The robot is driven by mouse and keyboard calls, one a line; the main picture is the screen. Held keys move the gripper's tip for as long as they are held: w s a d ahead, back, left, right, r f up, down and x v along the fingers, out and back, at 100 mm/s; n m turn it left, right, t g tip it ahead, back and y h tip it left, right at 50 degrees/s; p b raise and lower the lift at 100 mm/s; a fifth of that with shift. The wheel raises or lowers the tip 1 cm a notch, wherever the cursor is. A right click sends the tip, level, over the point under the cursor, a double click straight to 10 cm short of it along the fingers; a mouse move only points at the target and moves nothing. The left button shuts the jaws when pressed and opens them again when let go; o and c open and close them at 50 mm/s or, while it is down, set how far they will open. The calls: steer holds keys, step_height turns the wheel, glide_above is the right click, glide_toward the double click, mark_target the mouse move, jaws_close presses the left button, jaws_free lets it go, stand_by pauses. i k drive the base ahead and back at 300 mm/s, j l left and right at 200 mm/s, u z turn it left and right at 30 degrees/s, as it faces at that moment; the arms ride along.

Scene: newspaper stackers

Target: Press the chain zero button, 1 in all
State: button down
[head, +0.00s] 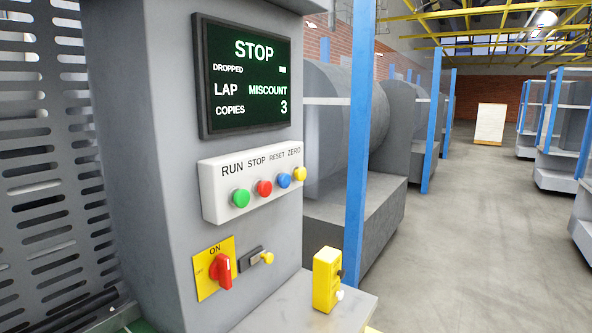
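A white button panel (211,189) on the grey machine column carries a row of buttons under the words RUN, STOP, RESET, ZERO. The yellow button (299,174) is at its right end, under ZERO. To its left are a blue button (284,180) under RESET, a red button (264,188) under STOP and a green button (240,198) under RUN. The word "chain" does not show on the panel. The screen (247,80) above reads STOP, DROPPED with a small unreadable value, LAP MISCOUNT, COPIES 3. My gripper is not in view.
Below the panel are a red rotary switch (222,271) on a yellow ON/OFF plate and a small yellow-tipped lever (266,258). A yellow box (326,280) stands on the ledge at right. A blue post (358,150) rises behind it. The floor (470,240) at right is clear.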

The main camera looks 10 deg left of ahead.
mark_target(301, 174)
steer(key=i+l+u, duration=0.6)
steer(key=l+u, duration=0.7)
steer(key=j, duration=0.1)
